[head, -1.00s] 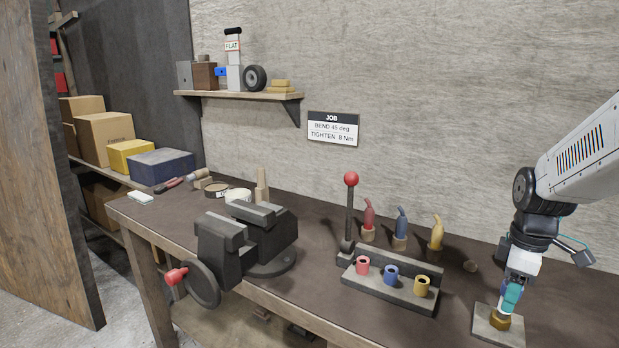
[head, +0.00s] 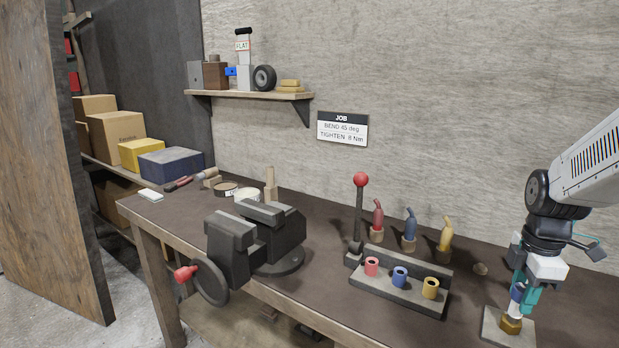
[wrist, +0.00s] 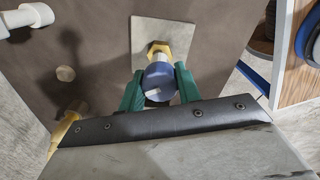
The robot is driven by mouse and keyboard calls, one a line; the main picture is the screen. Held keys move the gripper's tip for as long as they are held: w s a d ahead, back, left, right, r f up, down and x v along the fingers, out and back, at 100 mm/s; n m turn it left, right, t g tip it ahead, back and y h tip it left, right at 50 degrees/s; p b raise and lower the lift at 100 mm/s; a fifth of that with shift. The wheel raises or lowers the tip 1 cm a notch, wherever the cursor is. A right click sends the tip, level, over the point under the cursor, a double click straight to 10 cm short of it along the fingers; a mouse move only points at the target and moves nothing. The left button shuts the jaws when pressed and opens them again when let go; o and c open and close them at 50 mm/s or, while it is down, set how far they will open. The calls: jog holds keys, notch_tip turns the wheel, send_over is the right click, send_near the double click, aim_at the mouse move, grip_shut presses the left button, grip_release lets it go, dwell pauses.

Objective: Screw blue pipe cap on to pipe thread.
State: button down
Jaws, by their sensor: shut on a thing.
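My gripper (head: 524,289) points down at the right of the bench, with teal fingers. It is shut on the blue pipe cap (head: 517,293), which sits between the fingers in the wrist view (wrist: 157,80) and bears a pale mark. The cap is right above a brass hex fitting (head: 511,325), also visible in the wrist view (wrist: 159,47). A short pale piece of the pipe shows between cap and fitting. The fitting stands on a light square plate (head: 492,326). I cannot tell how far the thread is inside the cap.
A rack (head: 386,290) with red, blue and yellow hollow cylinders stands left of my gripper. Behind it are a red-knobbed lever (head: 360,205) and several coloured bent pieces. A vise (head: 262,235) stands further left. A job sign (head: 342,128) reads "TIGHTEN 8 Nm".

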jog(key=shift+f, duration=0.3)
jog(key=m, duration=0.9)
jog(key=c, duration=0.6)
grip_release()
jog(key=shift+r, duration=1.8)
